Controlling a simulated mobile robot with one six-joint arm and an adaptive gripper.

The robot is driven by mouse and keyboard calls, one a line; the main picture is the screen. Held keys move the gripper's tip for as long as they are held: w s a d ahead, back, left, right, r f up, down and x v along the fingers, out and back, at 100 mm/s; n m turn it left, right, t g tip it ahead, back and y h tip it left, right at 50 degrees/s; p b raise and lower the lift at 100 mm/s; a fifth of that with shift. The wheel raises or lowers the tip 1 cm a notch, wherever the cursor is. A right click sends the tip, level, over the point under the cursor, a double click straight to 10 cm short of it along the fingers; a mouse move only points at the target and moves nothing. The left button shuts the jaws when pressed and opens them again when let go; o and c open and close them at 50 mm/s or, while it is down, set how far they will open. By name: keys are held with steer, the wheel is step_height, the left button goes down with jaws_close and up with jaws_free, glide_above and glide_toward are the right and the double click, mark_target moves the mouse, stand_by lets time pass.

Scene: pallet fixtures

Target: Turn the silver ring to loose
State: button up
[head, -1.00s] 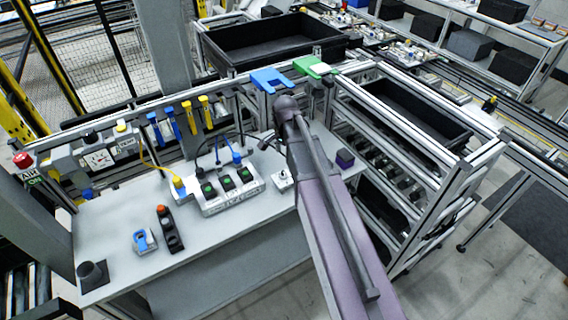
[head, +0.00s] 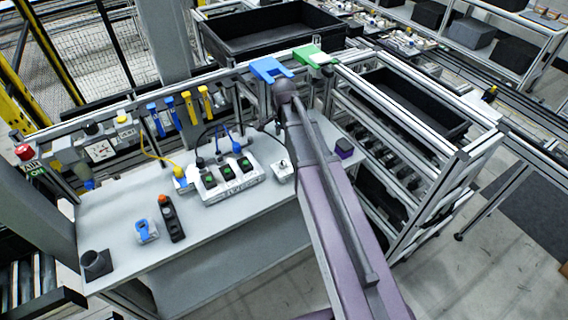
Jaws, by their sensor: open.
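I cannot make out a silver ring for certain in the head view. A small pale fixture (head: 281,171) with a dark knob-like top stands on the grey workbench (head: 215,228), just left of my arm; it is too small to tell whether it carries the ring. My arm crosses the picture from the lower right up to a dark joint by the back rail. Its far end is hidden behind the arm itself. A small dark piece shows left of the arm above the pale fixture, but I cannot tell what it is. I do not see my gripper's fingers.
A white box with green switches (head: 228,180) and cables stands left of the pale fixture. A dark tool with an orange tip (head: 171,218) and a blue-white item (head: 146,231) lie farther left. The bench front is clear.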

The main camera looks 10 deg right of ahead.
mark_target(284, 162)
steer(key=shift+f+b, duration=6.35)
steer(key=shift+f, duration=0.2)
jaws_close()
